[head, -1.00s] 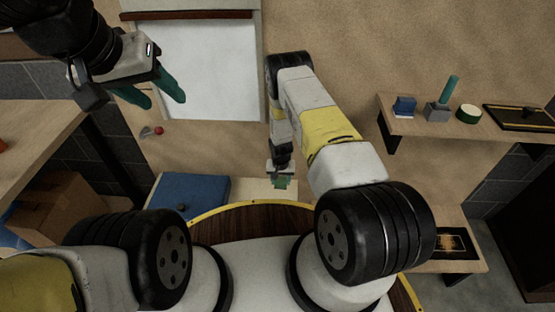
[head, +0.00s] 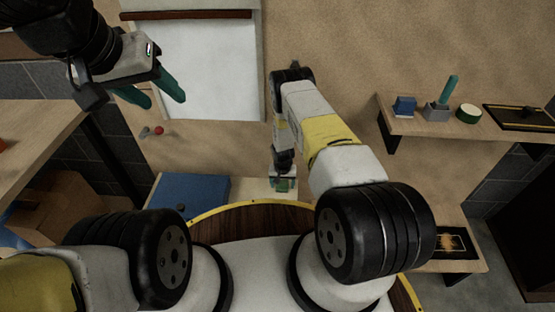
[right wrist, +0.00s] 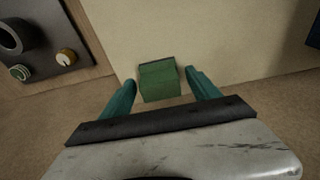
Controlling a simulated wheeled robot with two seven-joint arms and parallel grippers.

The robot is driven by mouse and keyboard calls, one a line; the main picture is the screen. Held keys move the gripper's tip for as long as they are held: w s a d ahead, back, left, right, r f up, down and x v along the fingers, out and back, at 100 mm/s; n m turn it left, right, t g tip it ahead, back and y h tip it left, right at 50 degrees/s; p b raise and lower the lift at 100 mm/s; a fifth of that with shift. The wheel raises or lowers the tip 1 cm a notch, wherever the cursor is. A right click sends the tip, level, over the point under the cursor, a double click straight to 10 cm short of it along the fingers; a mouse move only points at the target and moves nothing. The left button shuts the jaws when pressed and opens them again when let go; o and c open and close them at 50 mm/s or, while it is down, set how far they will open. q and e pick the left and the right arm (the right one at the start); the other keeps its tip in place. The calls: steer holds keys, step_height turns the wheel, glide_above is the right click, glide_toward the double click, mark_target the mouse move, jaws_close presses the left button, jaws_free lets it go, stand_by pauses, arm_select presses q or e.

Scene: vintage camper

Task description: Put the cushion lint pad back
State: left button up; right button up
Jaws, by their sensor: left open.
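A green block (right wrist: 159,82) with a darker strip along its far edge, likely the lint pad, lies just beyond and between the fingertips in the right wrist view. My right gripper (right wrist: 160,78) is open, with a narrow gap showing on each side of the block. In the head view the right gripper (head: 283,186) is low over a cream surface (head: 247,188), with green showing at its tip; contact cannot be told there. My left gripper (head: 160,95) is open and empty, high at the upper left in front of a white panel.
A blue box-like thing (head: 190,192) lies left of the right gripper. A dark panel with knobs (right wrist: 50,40) shows in the right wrist view.

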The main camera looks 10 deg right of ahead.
mark_target(282, 191)
step_height(282, 191, up, 12)
steer(key=s, duration=0.1)
steer(key=shift+s+a, duration=0.2)
steer(key=shift+s, duration=0.2)
steer(key=shift+s, duration=0.1)
stand_by(0.5)
